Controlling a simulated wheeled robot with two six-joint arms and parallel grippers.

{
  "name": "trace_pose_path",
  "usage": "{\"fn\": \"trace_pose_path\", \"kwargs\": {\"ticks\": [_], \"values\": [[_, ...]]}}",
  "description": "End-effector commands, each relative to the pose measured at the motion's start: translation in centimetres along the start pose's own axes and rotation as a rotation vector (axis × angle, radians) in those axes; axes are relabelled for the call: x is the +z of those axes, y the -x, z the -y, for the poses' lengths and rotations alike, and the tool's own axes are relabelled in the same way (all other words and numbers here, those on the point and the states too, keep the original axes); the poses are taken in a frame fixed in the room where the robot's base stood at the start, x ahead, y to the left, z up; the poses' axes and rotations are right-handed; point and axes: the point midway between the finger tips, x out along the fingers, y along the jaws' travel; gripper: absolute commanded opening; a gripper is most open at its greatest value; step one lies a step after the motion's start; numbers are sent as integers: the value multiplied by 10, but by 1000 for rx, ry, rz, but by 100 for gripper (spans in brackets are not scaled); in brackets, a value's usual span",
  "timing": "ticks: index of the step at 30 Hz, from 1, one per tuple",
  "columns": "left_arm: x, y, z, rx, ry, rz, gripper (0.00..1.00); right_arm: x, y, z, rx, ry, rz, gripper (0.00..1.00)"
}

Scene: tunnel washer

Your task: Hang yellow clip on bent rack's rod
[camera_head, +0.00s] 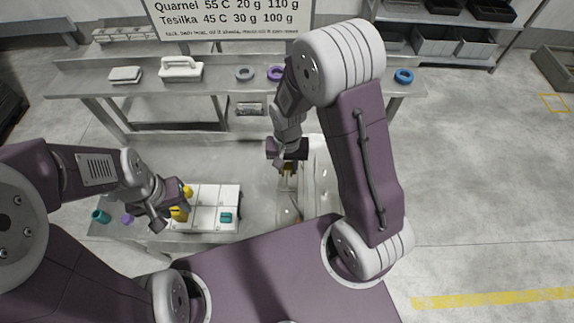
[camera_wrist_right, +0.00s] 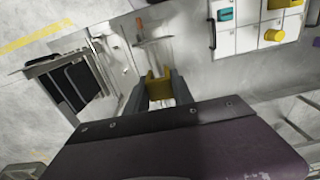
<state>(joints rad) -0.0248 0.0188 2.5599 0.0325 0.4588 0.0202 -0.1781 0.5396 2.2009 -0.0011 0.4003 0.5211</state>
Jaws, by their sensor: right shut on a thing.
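My right gripper (camera_head: 287,168) is shut on a yellow clip (camera_head: 288,171), held over the metal table. In the right wrist view the clip (camera_wrist_right: 159,86) sits between the two dark fingers of that gripper (camera_wrist_right: 159,92). Just beyond it in that view is a thin rod-like piece (camera_wrist_right: 154,41) with a brownish end; I cannot tell for sure whether it is the bent rack's rod. The clip looks apart from it. My left gripper (camera_head: 166,211) is over the left of the white tray, close to yellow pieces (camera_head: 179,214); its jaw opening is unclear.
The white compartment tray (camera_head: 213,194) holds a teal piece (camera_head: 226,216). A teal cup-like piece (camera_head: 100,216) and a purple one (camera_head: 127,219) lie left of it. A back shelf carries a white handled block (camera_head: 181,69) and rings (camera_head: 245,73). Floor at right is open.

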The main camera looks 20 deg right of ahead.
Motion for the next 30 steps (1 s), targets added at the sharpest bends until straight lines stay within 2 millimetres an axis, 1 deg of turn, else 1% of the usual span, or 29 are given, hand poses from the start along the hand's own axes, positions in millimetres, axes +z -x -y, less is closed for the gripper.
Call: {"fn": "trace_pose_path", "kwargs": {"ticks": [8,14,22,25,30], "values": [[0,-3,0,0,0,0,36,0,-4,0,0,0,0,0],[1,-14,0,0,0,0,36,0,-17,0,0,0,1,0],[3,-31,1,0,0,0,36,0,-40,0,0,0,1,0],[4,-34,1,0,0,0,36,0,-44,0,0,0,0,0],[4,-34,1,0,0,0,36,0,-44,0,0,0,0,0]]}}
